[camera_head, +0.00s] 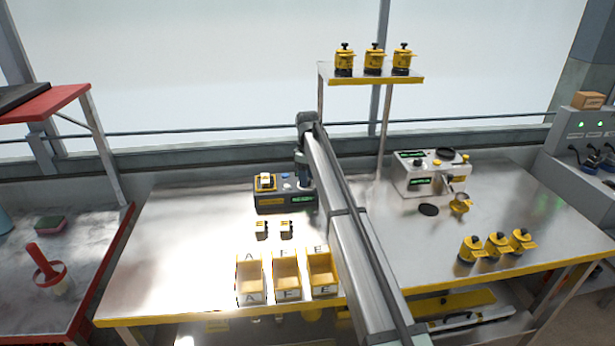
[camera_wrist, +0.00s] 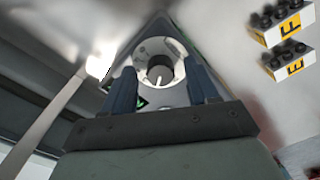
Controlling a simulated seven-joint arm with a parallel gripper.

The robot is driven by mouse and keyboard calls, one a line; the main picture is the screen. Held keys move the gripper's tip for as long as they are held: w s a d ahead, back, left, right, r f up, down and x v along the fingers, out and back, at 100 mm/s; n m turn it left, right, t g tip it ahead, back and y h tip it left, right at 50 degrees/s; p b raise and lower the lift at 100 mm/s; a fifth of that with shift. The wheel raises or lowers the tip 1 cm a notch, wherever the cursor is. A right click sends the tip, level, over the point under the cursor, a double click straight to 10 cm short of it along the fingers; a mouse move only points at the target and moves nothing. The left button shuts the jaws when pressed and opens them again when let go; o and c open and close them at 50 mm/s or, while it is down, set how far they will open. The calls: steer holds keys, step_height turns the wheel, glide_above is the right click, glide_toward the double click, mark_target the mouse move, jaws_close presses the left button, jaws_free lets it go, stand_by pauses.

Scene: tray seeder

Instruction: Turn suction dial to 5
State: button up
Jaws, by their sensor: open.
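The dial (camera_wrist: 160,74) is a dark grey round knob with a white pointer line, set in a pale round plate. In the wrist view it lies between the two blue fingers of my gripper (camera_wrist: 159,65), which are open with gaps on both sides. The pointer runs toward the lower part of the picture; the scale numbers are too small to read. In the head view my gripper (camera_head: 304,182) points down over the right end of a dark box (camera_head: 271,205) with a green display, and hides that part. Contact with the dial cannot be told.
A yellow-topped block (camera_head: 265,182) sits on the box's left. Two small lettered blocks (camera_head: 262,229) and open yellow bins (camera_head: 250,297) stand in front. A white machine (camera_head: 418,182) and several yellow canisters (camera_head: 472,249) are to the right. The bench's left side is clear.

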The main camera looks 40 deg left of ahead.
steer(key=c, duration=1)
steer(key=shift+c, duration=0.2)
steer(key=shift+m, duration=0.3)
steer(key=m, duration=0.3)
steer(key=shift+m, duration=0.4)
steer(key=m, duration=0.4)
steer(key=shift+s, duration=0.1)
steer(key=m, duration=0.5)
steer(key=shift+m, duration=2.2)
